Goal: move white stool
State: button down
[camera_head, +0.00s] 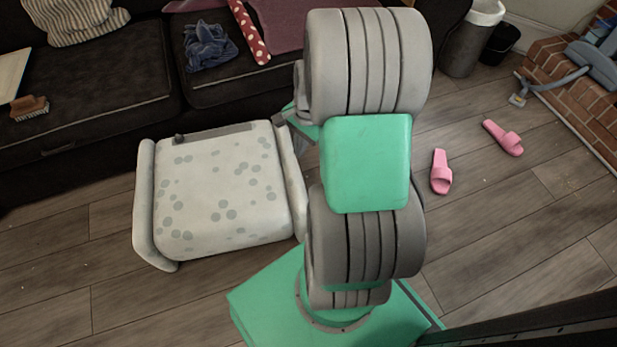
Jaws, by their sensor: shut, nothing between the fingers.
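The white stool (222,190) stands on the floor left of my arm, in front of the dark sofa. It has a pale seat with grey-green spots and raised rounded sides. A grey strip with a small dark knob runs along its far edge. My gripper (284,118) shows only in part, behind my arm, close to the stool's far right corner. It is shut and empty. I cannot tell whether it touches the stool. My arm hides part of the stool's right side.
The dark sofa (95,110) lies behind the stool, with blue cloth (210,47) and a brush (30,108) on it. Pink slippers (441,172) lie right of my arm. A bin (468,42) and brick hearth (570,90) stand far right. Floor left of the stool is clear.

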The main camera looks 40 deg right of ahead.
jog(key=s+d+f+m+y, duration=0.1)
jog(key=s+d+f+m, duration=0.2)
jog(key=d+f+m, duration=0.8)
jog(key=w+a+f+n+b, duration=0.2)
jog(key=a+f+b, duration=0.4)
jog(key=f, duration=0.4)
jog(key=shift+w+a, duration=0.3)
jog(key=shift+w, duration=0.25)
